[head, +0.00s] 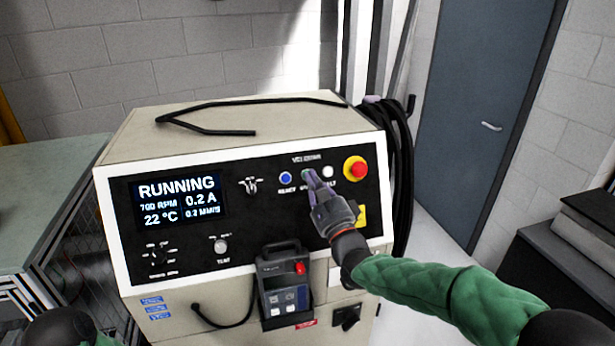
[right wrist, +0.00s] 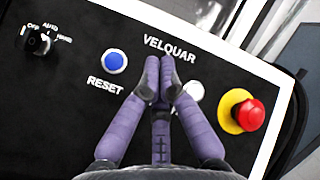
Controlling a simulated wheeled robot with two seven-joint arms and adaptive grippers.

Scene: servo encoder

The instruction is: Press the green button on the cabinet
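The cabinet (head: 118,248) has a black front panel with a lit screen (head: 178,203) reading RUNNING. In the panel's top row are a blue button (head: 286,178) marked RESET, a white button (head: 328,172) and a red emergency stop (head: 355,169). The blue button (right wrist: 115,61) also shows in the right wrist view. My right gripper (head: 309,175) is shut and empty, its purple fingertips (right wrist: 159,77) together at the spot between blue and white. The fingers cover that spot, so the green button is hidden or nearly so. I cannot tell whether they touch it. My left gripper is out of view.
A handheld pendant (head: 284,288) hangs in a holder on the cabinet front. Black cable loops (head: 398,165) hang on the cabinet's right side. A bent black rod (head: 215,116) lies on top. A bench (head: 35,200) stands left and a dark box (head: 565,260) right.

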